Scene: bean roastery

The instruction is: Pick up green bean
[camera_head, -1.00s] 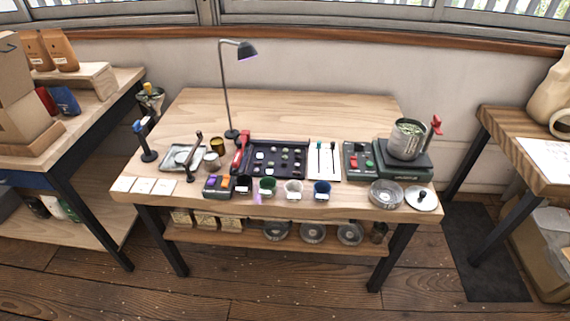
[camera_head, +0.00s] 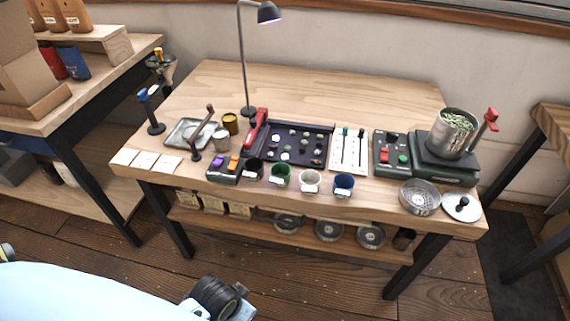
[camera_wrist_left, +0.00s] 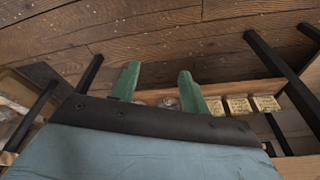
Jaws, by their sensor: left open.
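A black sorting tray (camera_head: 323,162) lies on the middle of the workbench, with several small pale, green and dark beans spread on it. They are too small to tell each one's colour surely. A metal pot (camera_head: 457,132) at the right of the bench holds many green beans (camera_head: 458,119). My left arm shows at the bottom left of the head view, low in front of the bench and far from the tray. In the left wrist view my left gripper (camera_wrist_left: 158,88) has its two green fingers apart, with nothing between them. My right gripper is out of view.
Green (camera_head: 280,176), white (camera_head: 310,182) and blue (camera_head: 344,185) cups line the tray's front. A lamp (camera_head: 243,60) stands behind it. A metal dish (camera_head: 420,197) and lid (camera_head: 462,207) sit at the front right. The bench's back is clear.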

